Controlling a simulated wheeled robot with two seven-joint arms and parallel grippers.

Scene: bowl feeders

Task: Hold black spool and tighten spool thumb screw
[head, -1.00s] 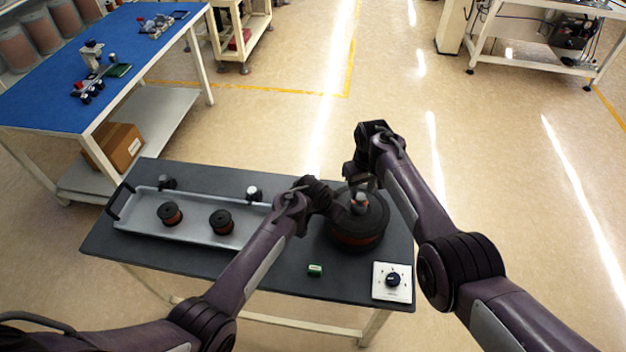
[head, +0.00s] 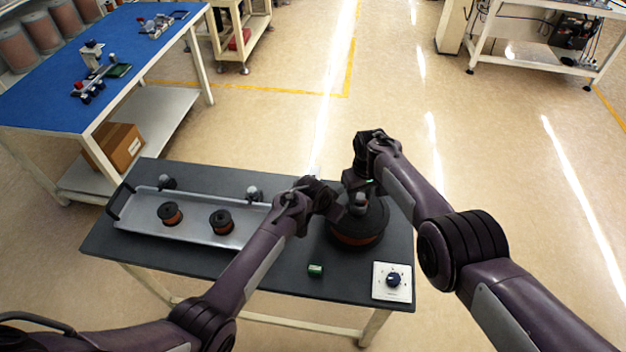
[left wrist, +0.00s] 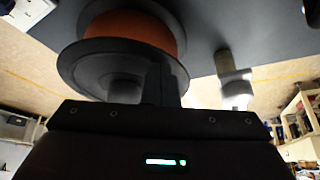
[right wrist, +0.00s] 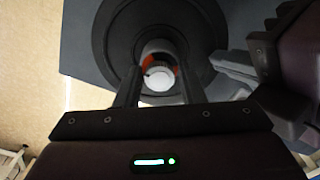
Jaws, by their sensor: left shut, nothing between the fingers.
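The black spool (head: 358,232) with orange winding lies flat at the table's right end. Its thumb screw (right wrist: 158,76), with a pale round top, stands at its centre in the right wrist view. My right gripper (head: 361,188) is over the spool from above. Its fingers (right wrist: 158,72) are apart, one on each side of the screw, with what looks like a narrow gap. My left gripper (head: 346,210) is shut and empty at the left of the spool. In the left wrist view its fingers (left wrist: 163,82) overlap the spool's flange (left wrist: 95,65); contact is unclear.
A metal tray (head: 135,212) with two small spools (head: 170,213) (head: 221,221) sits on the left of the dark table (head: 270,272). A blue bench (head: 50,100) stands at back left.

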